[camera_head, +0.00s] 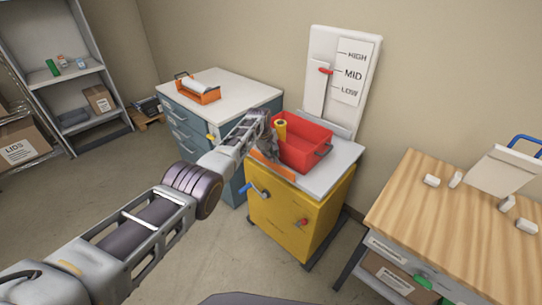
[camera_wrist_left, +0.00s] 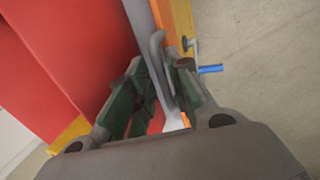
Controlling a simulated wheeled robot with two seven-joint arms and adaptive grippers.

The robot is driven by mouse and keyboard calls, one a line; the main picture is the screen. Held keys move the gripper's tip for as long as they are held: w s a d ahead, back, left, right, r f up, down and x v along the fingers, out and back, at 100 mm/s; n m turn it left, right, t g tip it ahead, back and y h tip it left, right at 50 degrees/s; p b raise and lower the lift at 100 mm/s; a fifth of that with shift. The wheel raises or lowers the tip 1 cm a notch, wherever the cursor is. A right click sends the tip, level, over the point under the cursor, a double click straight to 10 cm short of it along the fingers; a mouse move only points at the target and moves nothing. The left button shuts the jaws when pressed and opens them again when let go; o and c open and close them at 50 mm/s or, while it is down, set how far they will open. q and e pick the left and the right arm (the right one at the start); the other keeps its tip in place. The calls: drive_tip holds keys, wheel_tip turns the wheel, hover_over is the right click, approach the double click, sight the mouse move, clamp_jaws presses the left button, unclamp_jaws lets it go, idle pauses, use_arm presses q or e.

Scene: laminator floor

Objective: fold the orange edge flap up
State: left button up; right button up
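The orange edge flap (camera_head: 278,169) runs along the near left edge of the yellow cabinet's (camera_head: 290,218) pale top and hangs down. It also shows in the left wrist view (camera_wrist_left: 176,38) as an orange strip. My left gripper (camera_head: 264,145) is at the left end of the red bin (camera_head: 304,147), just above the flap. In the wrist view its green-padded fingers (camera_wrist_left: 158,98) stand apart, with a grey bar handle (camera_wrist_left: 157,52) between them. I cannot tell whether the pads touch the handle, or which part it belongs to. My right gripper is out of view.
A yellow cylinder (camera_head: 280,130) stands by the bin. A blue-handled crank (camera_head: 258,190) and a red knob (camera_head: 303,222) stick out of the cabinet front. A white-topped drawer unit (camera_head: 233,87) is behind left; a wooden table (camera_head: 450,217) is right. The floor in front is clear.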

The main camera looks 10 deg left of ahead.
use_arm(q)
drive_tip(key=shift+o, duration=0.4)
drive_tip(key=shift+f, duration=0.1)
drive_tip(key=shift+s, duration=0.1)
drive_tip(key=v, duration=1.2)
idle(0.6)
drive_tip(key=shift+f, duration=0.1)
